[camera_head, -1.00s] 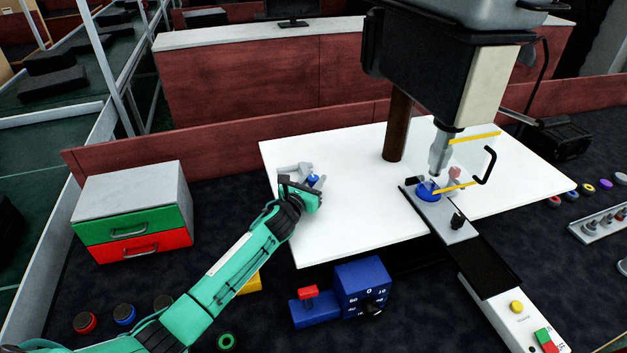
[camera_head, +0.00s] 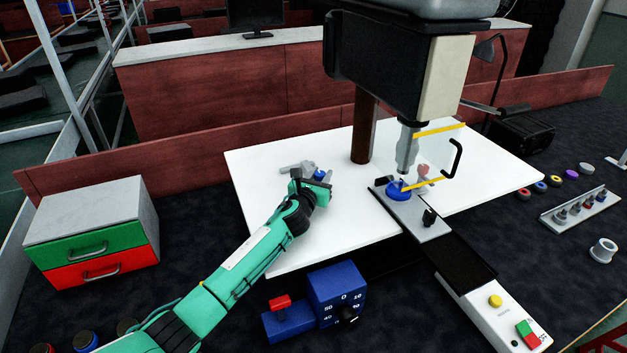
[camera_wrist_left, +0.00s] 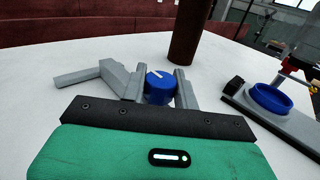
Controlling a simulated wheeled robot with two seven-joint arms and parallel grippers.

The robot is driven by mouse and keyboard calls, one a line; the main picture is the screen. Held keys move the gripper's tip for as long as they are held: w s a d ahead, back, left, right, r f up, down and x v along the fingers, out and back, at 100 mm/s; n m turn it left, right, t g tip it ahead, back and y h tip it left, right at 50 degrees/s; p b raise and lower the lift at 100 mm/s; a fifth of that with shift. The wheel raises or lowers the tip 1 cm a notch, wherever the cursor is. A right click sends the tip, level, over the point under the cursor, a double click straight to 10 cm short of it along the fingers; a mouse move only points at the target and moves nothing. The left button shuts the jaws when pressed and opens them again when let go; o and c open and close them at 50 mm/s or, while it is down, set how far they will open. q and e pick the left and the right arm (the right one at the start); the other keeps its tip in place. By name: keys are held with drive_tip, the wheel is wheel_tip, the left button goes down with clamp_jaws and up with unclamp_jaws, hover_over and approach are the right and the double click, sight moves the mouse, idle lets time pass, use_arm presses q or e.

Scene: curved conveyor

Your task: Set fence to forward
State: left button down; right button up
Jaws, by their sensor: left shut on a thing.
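The fence (camera_head: 290,168) is a grey bar lying on the white table (camera_head: 258,183), with a blue knob (camera_head: 320,174) at its right end. In the left wrist view the grey bar (camera_wrist_left: 88,78) lies left of the fingers. The blue knob (camera_wrist_left: 160,90) there carries a white pointer line. My left gripper (camera_head: 318,177) is shut on the blue knob; in the wrist view its grey fingers (camera_wrist_left: 160,84) stand on either side of it. My green gripper body hides part of the fence. My right gripper is not in view.
A brown column (camera_head: 362,135) rises behind the knob. A drill-press-like machine (camera_head: 395,85) overhangs the table, with a blue ring (camera_head: 398,192) under its spindle. A blue dial box (camera_head: 336,290) stands at the front. A drawer unit (camera_head: 92,230) stands left.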

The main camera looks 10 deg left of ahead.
use_arm(q)
drive_tip(key=shift+d, duration=0.1)
drive_tip(key=c, duration=1.4)
unclamp_jaws()
drive_tip(key=o, duration=0.3)
drive_tip(key=shift+d, duration=0.25)
drive_tip(key=shift+a, duration=0.2)
drive_tip(key=shift+s+a, duration=0.1)
drive_tip(key=shift+s, duration=0.2)
drive_tip(key=s, duration=0.4)
drive_tip(key=s+a, duration=0.1)
drive_tip(key=s, duration=0.3)
drive_tip(key=s+a+b, duration=0.1)
drive_tip(key=s, duration=0.4)
drive_tip(key=shift+a, duration=0.1)
